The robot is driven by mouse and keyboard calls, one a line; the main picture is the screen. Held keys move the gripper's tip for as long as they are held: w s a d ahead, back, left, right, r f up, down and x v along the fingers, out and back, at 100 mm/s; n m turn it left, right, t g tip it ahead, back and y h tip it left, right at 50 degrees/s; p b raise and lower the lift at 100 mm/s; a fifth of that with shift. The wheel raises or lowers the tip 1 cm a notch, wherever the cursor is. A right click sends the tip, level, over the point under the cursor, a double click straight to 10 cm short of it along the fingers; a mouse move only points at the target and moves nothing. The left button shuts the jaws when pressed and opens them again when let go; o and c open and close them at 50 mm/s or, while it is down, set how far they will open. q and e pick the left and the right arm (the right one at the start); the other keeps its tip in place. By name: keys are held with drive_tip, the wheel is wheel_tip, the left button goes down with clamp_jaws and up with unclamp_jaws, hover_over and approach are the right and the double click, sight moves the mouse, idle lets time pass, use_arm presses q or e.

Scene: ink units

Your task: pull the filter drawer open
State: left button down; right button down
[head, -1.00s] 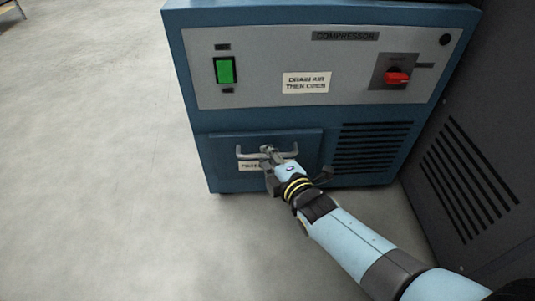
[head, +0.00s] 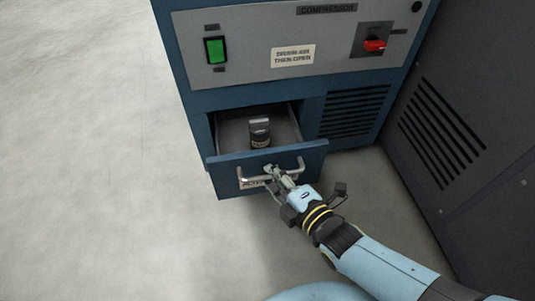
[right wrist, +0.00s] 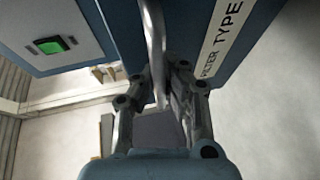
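The blue filter drawer (head: 226,172) stands pulled out from the lower left of the compressor in the head view. A dark filter (head: 259,134) with a lighter top stands inside it. The drawer's grey bar handle (head: 299,163) runs across the front. My right gripper (head: 271,171) is at the middle of the handle, shut on it. In the right wrist view the handle (right wrist: 154,40) passes between the fingers (right wrist: 158,88), beside the FILTER TYPE label (right wrist: 219,38). The label is partly hidden by my gripper in the head view. My left gripper is not in view.
The compressor panel (head: 240,78) carries a lit green switch (head: 215,50), a red knob (head: 375,45) turned about level, and a drain-air sign (head: 293,55). A dark vented cabinet (head: 470,90) stands close on the right. The floor at left is clear.

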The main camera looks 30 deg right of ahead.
drive_tip(key=shift+s+a+r, duration=0.1)
drive_tip(key=shift+s+a, duration=0.15)
drive_tip(key=shift+s, duration=0.65)
drive_tip(key=c, duration=1.4)
unclamp_jaws()
drive_tip(key=shift+s, duration=0.1)
drive_tip(key=v, duration=1.1)
drive_tip(key=shift+s, duration=0.4)
drive_tip(key=shift+s, duration=0.1)
